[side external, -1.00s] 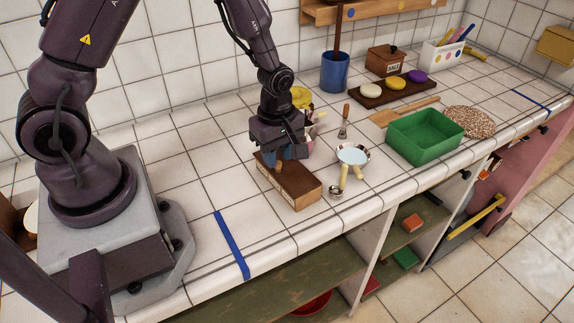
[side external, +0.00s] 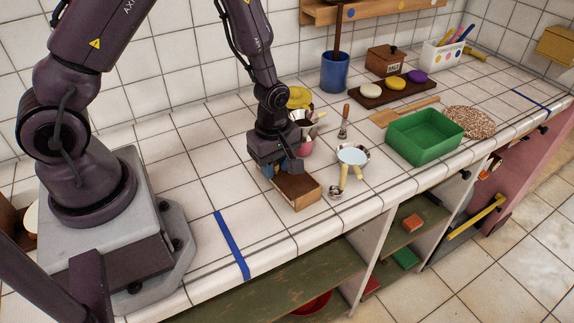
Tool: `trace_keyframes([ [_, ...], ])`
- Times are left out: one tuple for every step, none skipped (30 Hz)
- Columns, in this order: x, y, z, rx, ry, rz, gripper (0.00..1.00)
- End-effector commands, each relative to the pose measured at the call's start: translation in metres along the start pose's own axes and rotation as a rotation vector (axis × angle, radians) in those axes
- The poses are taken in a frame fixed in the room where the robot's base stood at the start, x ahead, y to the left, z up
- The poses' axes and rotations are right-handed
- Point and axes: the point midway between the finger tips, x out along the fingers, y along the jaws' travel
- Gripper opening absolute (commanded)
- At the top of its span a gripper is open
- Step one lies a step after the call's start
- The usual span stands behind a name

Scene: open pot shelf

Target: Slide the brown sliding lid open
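The wooden box (side external: 308,200) lies on the tiled counter in front of my arm, with a pale end facing the lower right. Its brown sliding lid (side external: 297,184) shows as a dark brown top at the right end. My gripper (side external: 280,172) is low over the left part of the box, pointing down, and hides that part and the lid's knob. A dark finger shows on its right side and a bit of blue on its left. I cannot tell whether the fingers are closed on the knob or how far the lid is open.
A light-blue pan (side external: 352,154) with a yellow handle and a small metal cup (side external: 335,191) stand right of the box. A pink cup (side external: 305,149) is close behind my gripper. A green tub (side external: 425,140) is farther right. The counter left of the box towards the blue tape (side external: 231,245) is clear.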

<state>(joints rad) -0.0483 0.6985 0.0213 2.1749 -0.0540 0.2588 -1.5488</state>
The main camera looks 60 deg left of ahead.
Motion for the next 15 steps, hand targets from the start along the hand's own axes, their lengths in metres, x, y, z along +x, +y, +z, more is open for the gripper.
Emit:
trace_keyframes([
  [0.004, -0.008, 0.000, 0.000, 0.001, -0.017, 0.32],
  [0.004, -0.010, 0.000, -0.001, 0.001, -0.017, 0.32],
  [0.004, -0.012, 0.000, -0.001, 0.001, -0.018, 0.32],
  [0.004, -0.013, 0.000, 0.000, 0.001, -0.018, 0.32],
  [0.004, -0.015, 0.000, 0.000, 0.001, -0.019, 0.32],
  [0.004, -0.017, 0.000, 0.000, 0.001, -0.020, 0.32],
  [0.004, -0.018, 0.000, 0.000, 0.001, -0.020, 0.32],
  [0.004, -0.020, 0.000, 0.000, 0.001, -0.021, 0.32],
  [0.004, -0.021, 0.000, 0.000, 0.001, -0.020, 0.32],
  [0.004, -0.023, 0.000, 0.001, 0.001, -0.020, 0.32],
  [0.004, -0.024, 0.000, 0.001, 0.001, -0.020, 0.32],
  [0.004, -0.026, 0.000, 0.001, 0.001, -0.021, 0.32],
  [0.004, -0.028, 0.000, 0.001, 0.001, -0.021, 0.32],
  [0.004, -0.029, 0.000, 0.000, 0.001, -0.022, 0.32],
  [0.004, -0.031, 0.000, 0.000, 0.001, -0.022, 0.32],
])
